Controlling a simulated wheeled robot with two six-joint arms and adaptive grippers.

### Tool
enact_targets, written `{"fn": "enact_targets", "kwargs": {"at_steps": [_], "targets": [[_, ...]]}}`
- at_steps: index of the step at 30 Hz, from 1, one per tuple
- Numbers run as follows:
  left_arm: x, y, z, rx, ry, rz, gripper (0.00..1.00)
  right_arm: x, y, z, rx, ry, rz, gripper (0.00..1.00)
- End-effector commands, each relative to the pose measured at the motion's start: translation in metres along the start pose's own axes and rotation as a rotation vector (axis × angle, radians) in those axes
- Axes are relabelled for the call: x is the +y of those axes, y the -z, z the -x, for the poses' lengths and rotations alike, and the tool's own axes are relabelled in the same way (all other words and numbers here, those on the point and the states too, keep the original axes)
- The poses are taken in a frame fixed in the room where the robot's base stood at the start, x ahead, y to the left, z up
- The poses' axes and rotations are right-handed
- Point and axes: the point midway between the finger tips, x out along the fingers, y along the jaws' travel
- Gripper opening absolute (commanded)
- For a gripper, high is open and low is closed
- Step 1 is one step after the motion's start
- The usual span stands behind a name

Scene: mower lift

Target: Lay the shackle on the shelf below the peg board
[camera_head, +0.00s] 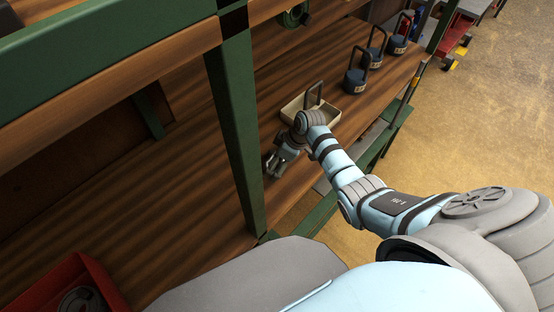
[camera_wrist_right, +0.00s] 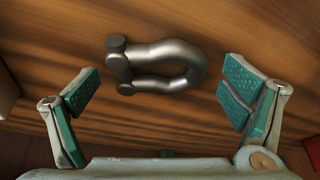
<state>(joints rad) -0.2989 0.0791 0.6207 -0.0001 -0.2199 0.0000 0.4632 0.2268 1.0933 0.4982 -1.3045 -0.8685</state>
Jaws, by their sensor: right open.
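The grey metal shackle (camera_wrist_right: 155,66) lies on a brown wooden surface in the right wrist view, its curved end to the right and its pin ends to the left. My right gripper (camera_wrist_right: 165,92) is open, its teal-padded fingers on either side of the shackle in the picture, with nothing held. In the head view my right gripper (camera_head: 277,166) is low over the wooden shelf (camera_head: 185,165), beside the green post; I cannot make out the shackle there. My left gripper is not in view. I cannot make out the peg board.
A beige tray (camera_head: 292,108) sits just beyond my right wrist. Several dark weights with handles (camera_head: 356,82) stand farther along the shelf. A green post (camera_head: 238,140) rises left of the gripper. A red bin (camera_head: 62,276) is at lower left. Open floor lies right.

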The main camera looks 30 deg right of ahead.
Motion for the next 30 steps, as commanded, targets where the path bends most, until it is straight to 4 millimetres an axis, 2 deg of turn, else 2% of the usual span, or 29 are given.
{"fn": "enact_targets", "kwargs": {"at_steps": [5, 8, 15, 18, 21, 30], "targets": [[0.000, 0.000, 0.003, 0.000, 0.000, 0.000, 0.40, 0.000, 0.001, 0.004, 0.000, 0.000, 0.000, 0.92], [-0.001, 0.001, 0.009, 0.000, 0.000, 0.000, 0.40, 0.001, 0.003, 0.016, 0.000, -0.002, 0.001, 0.92], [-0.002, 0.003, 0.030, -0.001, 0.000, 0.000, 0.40, 0.002, 0.003, 0.084, 0.001, -0.005, 0.002, 0.92], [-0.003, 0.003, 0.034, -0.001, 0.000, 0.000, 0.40, 0.001, 0.003, 0.107, 0.000, -0.003, 0.002, 0.92], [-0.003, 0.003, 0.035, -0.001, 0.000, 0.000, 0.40, 0.001, 0.002, 0.120, 0.000, -0.001, 0.001, 0.92], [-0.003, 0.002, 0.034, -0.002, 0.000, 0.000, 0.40, 0.000, 0.002, 0.125, 0.000, 0.001, -0.001, 0.92]]}}
